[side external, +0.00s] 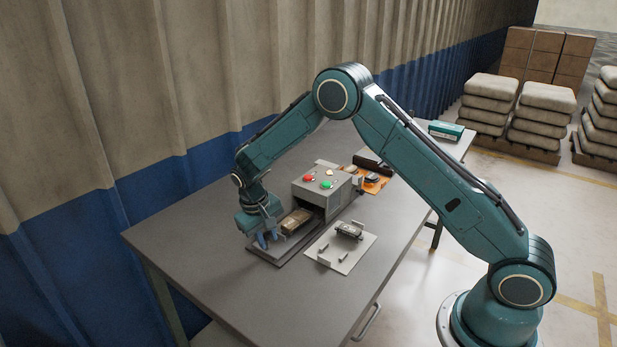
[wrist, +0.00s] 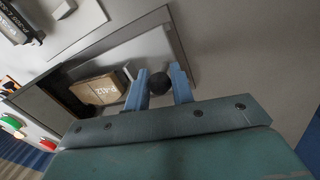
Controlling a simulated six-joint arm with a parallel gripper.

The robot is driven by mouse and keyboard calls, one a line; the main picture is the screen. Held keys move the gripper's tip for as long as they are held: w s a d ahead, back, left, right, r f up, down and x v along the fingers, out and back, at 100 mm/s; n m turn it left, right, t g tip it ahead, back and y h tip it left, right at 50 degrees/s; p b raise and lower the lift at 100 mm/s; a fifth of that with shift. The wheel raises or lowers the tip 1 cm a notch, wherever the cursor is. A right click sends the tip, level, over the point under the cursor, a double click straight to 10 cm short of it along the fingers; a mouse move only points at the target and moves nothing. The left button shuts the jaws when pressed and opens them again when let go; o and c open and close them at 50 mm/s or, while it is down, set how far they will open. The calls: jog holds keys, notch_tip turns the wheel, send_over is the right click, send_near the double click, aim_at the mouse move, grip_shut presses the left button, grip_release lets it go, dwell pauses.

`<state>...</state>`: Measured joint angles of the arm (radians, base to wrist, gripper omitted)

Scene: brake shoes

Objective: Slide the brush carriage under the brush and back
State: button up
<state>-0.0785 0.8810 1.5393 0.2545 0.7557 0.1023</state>
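The brush carriage (wrist: 132,51) is a grey sliding plate in front of the grey brush housing (side external: 322,190). It carries a brown, labelled block (wrist: 97,91), which also shows in the side view (side external: 296,221) at the housing's opening. A round black knob (wrist: 160,82) is at the carriage's outer end. My gripper (side external: 264,239) is low at that end, with its blue fingers on either side of the knob in the wrist view (wrist: 161,75). I cannot tell whether both fingers press on the knob. The brush is hidden inside the housing.
The housing has red (side external: 309,178) and green (side external: 327,184) buttons on top. A pale plate with pegs (side external: 337,259) holds a dark part (side external: 349,230) beside the carriage. The table's near left is clear.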

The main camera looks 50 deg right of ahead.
aim_at(301, 212)
grip_shut()
jog(key=d, duration=1.4)
jog(key=shift+d, duration=0.3)
jog(key=o, duration=0.5)
grip_release()
